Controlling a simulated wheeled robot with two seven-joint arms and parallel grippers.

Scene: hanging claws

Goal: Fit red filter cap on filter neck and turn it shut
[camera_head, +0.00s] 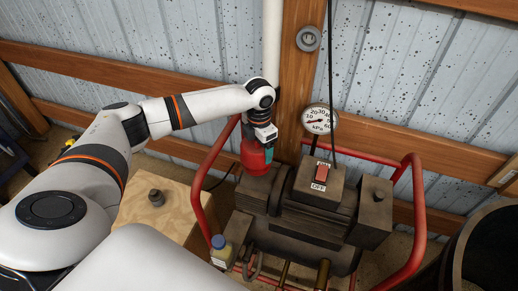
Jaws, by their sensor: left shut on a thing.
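The red filter cap (255,160) is upright at the left end of the dark machine, inside its red tube frame. My left gripper (265,146) reaches down to it from above and is shut on it. A teal part shows at the cap's right side, by the fingers. The filter neck is hidden; the cap sits over or right above the machine's left housing (255,190), and I cannot tell whether it is seated. My right gripper is not in view.
The red tube frame (417,205) surrounds the machine. A gauge (318,119) and a red switch (321,173) stand right of the cap. A wooden box (150,207) with a dark knob and a blue-capped bottle (221,251) are at left. A dark barrel (488,245) is lower right.

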